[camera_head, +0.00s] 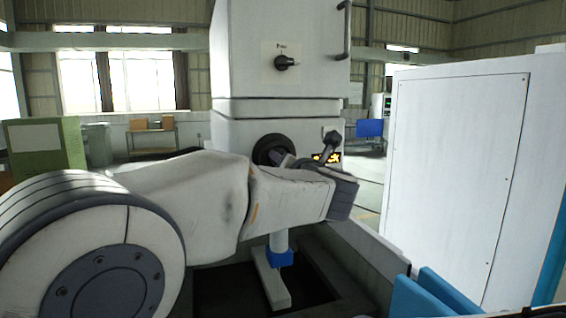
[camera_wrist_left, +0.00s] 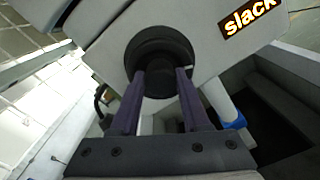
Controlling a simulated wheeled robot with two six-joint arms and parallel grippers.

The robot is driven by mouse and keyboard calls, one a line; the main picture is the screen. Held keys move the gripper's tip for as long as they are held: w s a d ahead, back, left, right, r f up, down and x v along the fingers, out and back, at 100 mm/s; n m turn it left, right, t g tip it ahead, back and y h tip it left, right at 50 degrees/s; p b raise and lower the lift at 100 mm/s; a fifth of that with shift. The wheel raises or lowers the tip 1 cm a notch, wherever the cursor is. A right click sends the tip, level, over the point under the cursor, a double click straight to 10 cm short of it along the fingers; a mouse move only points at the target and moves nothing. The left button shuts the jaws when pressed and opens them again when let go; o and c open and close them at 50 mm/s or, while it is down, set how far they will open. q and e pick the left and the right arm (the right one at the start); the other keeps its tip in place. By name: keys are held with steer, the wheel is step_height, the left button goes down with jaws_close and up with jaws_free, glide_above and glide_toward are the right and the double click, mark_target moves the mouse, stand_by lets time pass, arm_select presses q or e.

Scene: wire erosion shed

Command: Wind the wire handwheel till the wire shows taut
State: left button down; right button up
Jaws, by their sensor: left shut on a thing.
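The wire handwheel (camera_head: 268,143) is a black round wheel on the front of the white machine column (camera_head: 228,128). My left arm crosses in front of it and hides its lower part in the head view. My left gripper (camera_head: 284,159) reaches to the wheel's middle. In the left wrist view the two purple fingers of the gripper (camera_wrist_left: 160,73) lie on either side of the black hub of the handwheel (camera_wrist_left: 156,43), shut on it. A black sign (camera_wrist_left: 248,15) with yellow letters reads "slack". The sign (camera_head: 327,157) is partly hidden in the head view. My right gripper is out of view.
A black knob (camera_head: 287,63) and a bar handle (camera_head: 345,30) are higher on the machine. A dark tank (camera_head: 225,290) with a blue-collared white post (camera_head: 279,256) lies below. A tall white cabinet (camera_head: 455,170) and blue panels (camera_head: 430,295) stand at right.

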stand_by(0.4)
arm_select(q)
steer(key=c, duration=0.7)
jaws_free()
steer(key=shift+o, duration=0.2)
steer(key=b+v, duration=0.4)
steer(key=v, duration=0.6)
steer(key=shift+s, duration=0.25)
steer(key=shift+d, duration=0.1)
